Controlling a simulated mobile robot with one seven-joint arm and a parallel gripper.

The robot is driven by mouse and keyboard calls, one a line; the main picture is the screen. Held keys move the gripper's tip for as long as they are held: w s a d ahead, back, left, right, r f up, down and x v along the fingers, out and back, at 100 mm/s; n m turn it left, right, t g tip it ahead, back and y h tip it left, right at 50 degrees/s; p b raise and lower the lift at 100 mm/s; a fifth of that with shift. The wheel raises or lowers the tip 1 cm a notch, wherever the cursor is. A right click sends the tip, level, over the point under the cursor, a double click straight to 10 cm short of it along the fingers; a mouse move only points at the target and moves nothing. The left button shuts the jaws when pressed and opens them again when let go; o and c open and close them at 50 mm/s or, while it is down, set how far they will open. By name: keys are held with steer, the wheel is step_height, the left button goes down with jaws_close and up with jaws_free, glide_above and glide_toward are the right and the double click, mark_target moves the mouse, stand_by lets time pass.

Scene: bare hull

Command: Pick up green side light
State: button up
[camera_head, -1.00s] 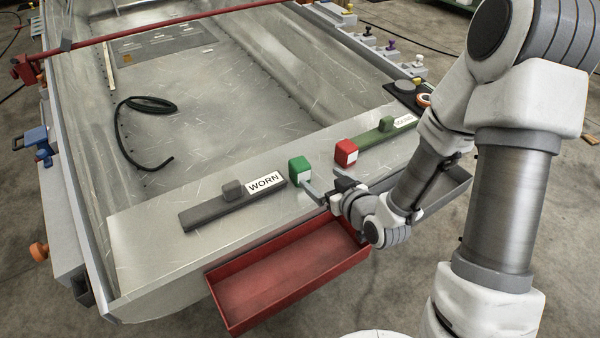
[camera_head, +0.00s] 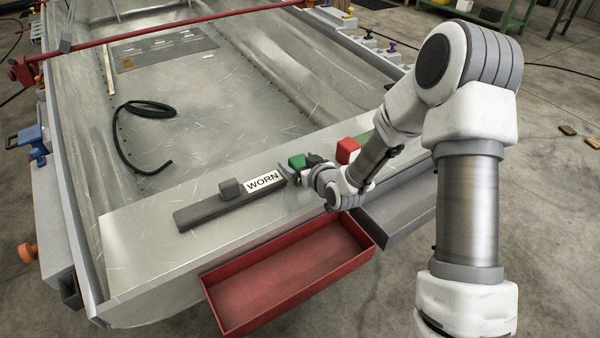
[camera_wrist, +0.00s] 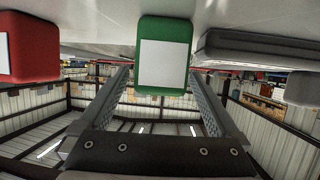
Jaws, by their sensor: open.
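The green side light (camera_head: 297,161) is a small green block on the bare metal deck at the near end of the hull, just right of the WORN label. In the wrist view the green side light (camera_wrist: 164,55) shows a white square face and sits between the two finger tips. My gripper (camera_wrist: 162,88) is open, with one finger on each side of the light and gaps showing. In the head view my gripper (camera_head: 298,168) reaches the light from the right and hides part of it.
A dark bar with the WORN label (camera_head: 263,181) lies close left. A red tray (camera_head: 290,278) and a grey tray (camera_head: 408,222) hang at the near edge.

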steer(key=shift+x, duration=1.45)
steer(key=shift+s+f, duration=0.1)
jaws_close()
